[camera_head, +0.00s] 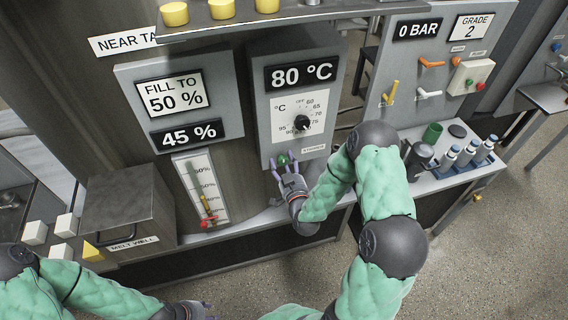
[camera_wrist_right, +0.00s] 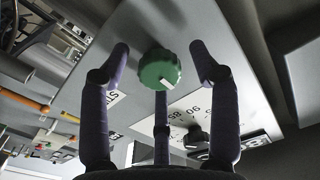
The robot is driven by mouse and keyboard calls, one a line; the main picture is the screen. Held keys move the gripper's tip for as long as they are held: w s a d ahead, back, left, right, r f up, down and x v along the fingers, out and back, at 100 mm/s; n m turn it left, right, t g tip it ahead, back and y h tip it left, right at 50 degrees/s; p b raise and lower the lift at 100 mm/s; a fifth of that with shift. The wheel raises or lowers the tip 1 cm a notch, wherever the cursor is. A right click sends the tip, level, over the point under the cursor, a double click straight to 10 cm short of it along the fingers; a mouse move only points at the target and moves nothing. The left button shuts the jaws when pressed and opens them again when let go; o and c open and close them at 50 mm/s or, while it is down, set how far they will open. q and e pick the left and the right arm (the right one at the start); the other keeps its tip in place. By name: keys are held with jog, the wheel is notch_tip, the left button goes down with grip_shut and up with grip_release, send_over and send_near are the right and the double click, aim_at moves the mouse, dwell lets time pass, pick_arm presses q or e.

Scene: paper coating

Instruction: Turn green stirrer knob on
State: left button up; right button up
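The green stirrer knob (camera_head: 282,159) sits low on the front of the grey 80 °C control box (camera_head: 262,110). In the right wrist view the knob (camera_wrist_right: 158,68) is round and ridged, with a white mark at its lower edge. My right gripper (camera_head: 284,164) is at the knob. In the right wrist view its fingers (camera_wrist_right: 160,50) are spread, one on each side of the knob with visible gaps, and a third below it. The fingers hold nothing. My left gripper (camera_head: 200,308) is at the bottom edge, partly cut off; its finger opening is unclear.
A black dial (camera_head: 302,123) sits above the knob on the same box. A gauge with a red valve (camera_head: 208,222) stands to the left. A melt well box (camera_head: 125,205) is further left. A blue rack (camera_head: 466,163) with bottles and a green cup (camera_head: 432,133) are to the right.

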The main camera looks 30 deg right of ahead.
jog(key=c, duration=1.1)
jog(key=m+b, duration=0.4)
jog(key=m, duration=0.1)
jog(key=shift+d+m+b, duration=0.1)
jog(key=shift+m+b, duration=0.3)
jog(key=m+b, duration=0.3)
jog(key=m, duration=0.1)
jog(key=shift+m, duration=0.3)
jog(key=shift+m+b, duration=0.7)
jog(key=shift+m, duration=0.1)
jog(key=shift+r, duration=0.1)
jog(key=o, duration=1.2)
jog(key=shift+c, duration=0.2)
